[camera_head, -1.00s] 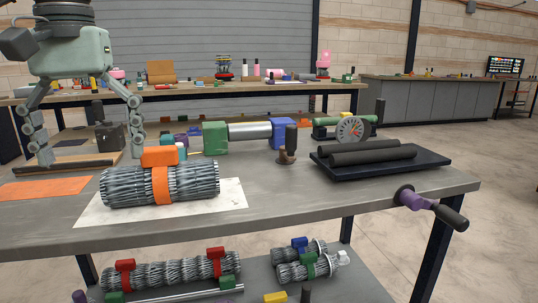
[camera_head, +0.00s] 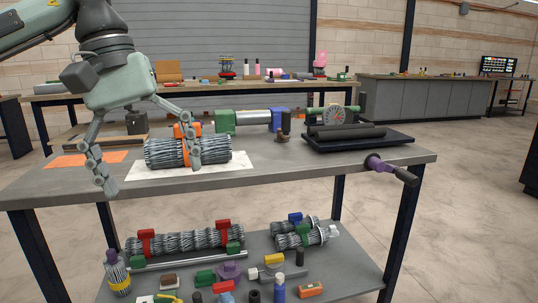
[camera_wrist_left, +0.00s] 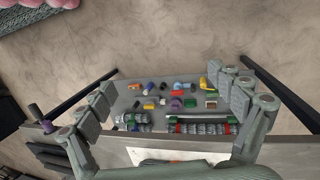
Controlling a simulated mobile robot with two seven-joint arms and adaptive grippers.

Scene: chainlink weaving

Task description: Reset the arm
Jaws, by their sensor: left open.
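My left gripper (camera_head: 150,176) hangs over the front left of the workbench in the head view. Its fingers are spread wide with nothing between them. One finger overlaps the chainlink roll (camera_head: 215,151) in the picture; I cannot tell if they touch. The grey woven roll has an orange clamp around it and lies on a white sheet (camera_head: 140,172). In the left wrist view the open fingers (camera_wrist_left: 170,108) frame the lower shelf. My right gripper is not in view.
The bench top (camera_head: 300,165) holds a green and blue roller device (camera_head: 250,118), a black tray with rollers (camera_head: 385,142) and a purple-handled crank (camera_head: 390,168) at the right edge. The lower shelf (camera_head: 345,274) carries more rolls and small tools. The bench's front middle is clear.

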